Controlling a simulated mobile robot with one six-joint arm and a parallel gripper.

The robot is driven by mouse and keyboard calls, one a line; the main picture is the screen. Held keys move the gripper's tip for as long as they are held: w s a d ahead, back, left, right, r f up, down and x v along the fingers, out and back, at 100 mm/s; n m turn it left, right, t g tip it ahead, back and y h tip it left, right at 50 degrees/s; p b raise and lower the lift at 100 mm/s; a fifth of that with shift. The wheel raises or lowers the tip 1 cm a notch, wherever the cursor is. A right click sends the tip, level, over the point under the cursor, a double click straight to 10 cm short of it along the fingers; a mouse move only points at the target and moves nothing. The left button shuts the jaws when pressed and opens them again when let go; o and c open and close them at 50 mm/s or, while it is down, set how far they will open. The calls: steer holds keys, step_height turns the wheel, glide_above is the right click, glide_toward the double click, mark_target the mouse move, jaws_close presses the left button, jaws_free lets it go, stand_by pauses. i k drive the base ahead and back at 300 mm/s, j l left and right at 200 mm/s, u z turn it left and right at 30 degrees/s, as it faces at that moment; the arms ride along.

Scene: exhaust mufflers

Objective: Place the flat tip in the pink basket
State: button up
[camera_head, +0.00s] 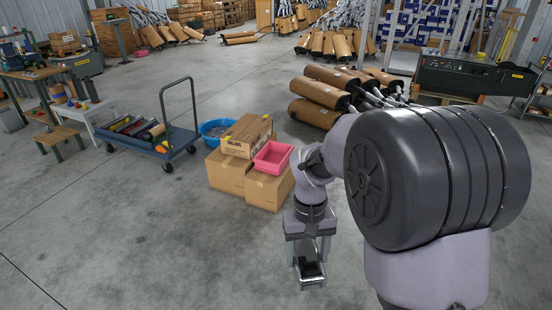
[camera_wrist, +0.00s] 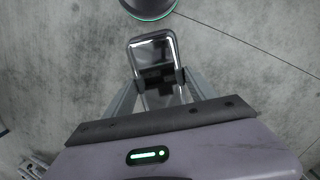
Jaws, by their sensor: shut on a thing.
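The flat tip (camera_head: 312,271), a chrome-rimmed piece with a dark inside and a rounded rectangular outline, is held in my gripper (camera_head: 309,264). In the wrist view the flat tip (camera_wrist: 153,53) sits between the two fingers of my gripper (camera_wrist: 160,80), which grip its sides. My gripper points down, with open floor around it. The pink basket (camera_head: 272,158) stands on cardboard boxes, up and to the left of my gripper in the head view. Its inside looks empty. The basket is not in the wrist view.
Cardboard boxes (camera_head: 268,190) are stacked under and beside the basket. A blue tub (camera_head: 212,128) and a blue cart (camera_head: 150,142) with several cylinders stand to the left. Several brown mufflers (camera_head: 316,92) lie behind. The floor in front and left is clear.

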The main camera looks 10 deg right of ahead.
mark_target(274, 158)
steer(key=i+l+z, duration=0.35)
steer(key=i+z, duration=0.15)
steer(key=i, duration=0.7)
steer(key=i+j+z, duration=0.1)
steer(key=i+z, duration=0.35)
steer(key=i, duration=0.8)
steer(key=i+j+u, duration=0.15)
steer(key=i+u, duration=0.7)
steer(key=i, duration=0.15)
steer(key=i+l+u, duration=0.25)
steer(key=i+u, duration=0.2)
steer(key=i+l+u, duration=0.4)
steer(key=i+u, duration=0.2)
steer(key=u, duration=0.15)
steer(key=i+u, duration=0.2)
steer(key=u, duration=0.2)
steer(key=i+l+u, duration=0.15)
steer(key=u, duration=0.2)
